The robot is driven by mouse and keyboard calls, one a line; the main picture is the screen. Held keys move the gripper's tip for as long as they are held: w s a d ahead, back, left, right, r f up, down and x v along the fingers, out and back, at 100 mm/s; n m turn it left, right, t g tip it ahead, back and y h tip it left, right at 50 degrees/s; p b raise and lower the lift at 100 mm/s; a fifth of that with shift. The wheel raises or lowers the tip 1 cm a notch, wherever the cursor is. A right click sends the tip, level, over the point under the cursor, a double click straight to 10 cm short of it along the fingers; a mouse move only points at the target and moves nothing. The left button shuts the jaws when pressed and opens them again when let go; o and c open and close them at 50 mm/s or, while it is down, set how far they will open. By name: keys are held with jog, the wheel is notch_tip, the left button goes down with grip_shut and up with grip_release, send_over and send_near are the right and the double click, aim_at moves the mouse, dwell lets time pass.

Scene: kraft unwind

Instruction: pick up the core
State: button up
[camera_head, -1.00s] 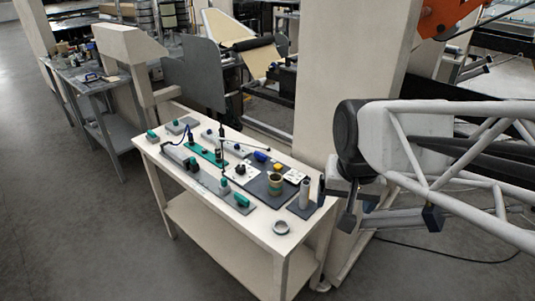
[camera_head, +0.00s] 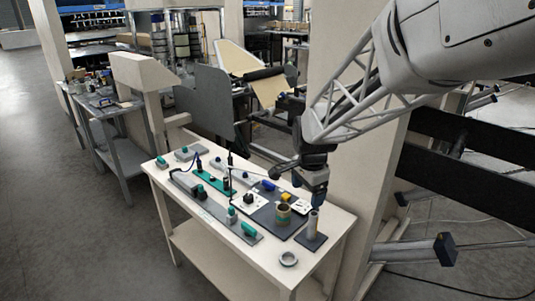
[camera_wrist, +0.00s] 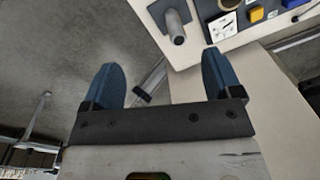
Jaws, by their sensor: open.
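A grey upright cylinder (camera_head: 312,223), which may be the core, stands on a small dark plate (camera_head: 311,241) near the table's right end. In the wrist view the grey cylinder (camera_wrist: 175,24) is at the top, beyond my right-hand fingertip.
A cream column (camera_head: 365,180) stands close behind the right end.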

aim_at(283, 214)
jog(key=w+a+f+m, duration=0.2)
jog(key=w+f+m, duration=0.1)
jog(key=w+f, duration=0.4)
jog(key=w+a+f+m+g, duration=0.1)
jog(key=w+a+f+m, duration=0.2)
jog(key=w+f, duration=0.3)
jog(key=shift+w+f+m, duration=0.4)
jog(key=shift+w+m, duration=0.15)
jog(key=shift+m, duration=0.05)
jog(key=shift+f, duration=1.3)
jog(key=shift+f, duration=2.6)
